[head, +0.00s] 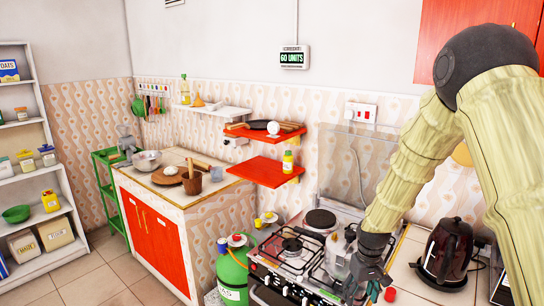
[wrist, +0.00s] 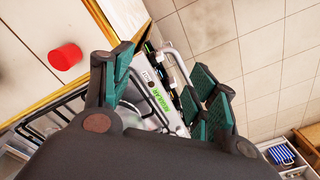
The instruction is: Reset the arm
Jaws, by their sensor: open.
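My arm comes in from the right in the head view, in a pale yellow sleeve, bent at a dark joint and reaching down over the right side of the stove. The stove's front panel (wrist: 155,92) shows behind the gap.
The stove (head: 292,245) has burners and grates. A dark kettle (head: 443,250) stands on the right counter. A red object (wrist: 65,57) lies on the counter left of my gripper. Red shelves (head: 265,171) hang on the wall; a green gas cylinder (head: 232,275) stands left. Floor at left is clear.

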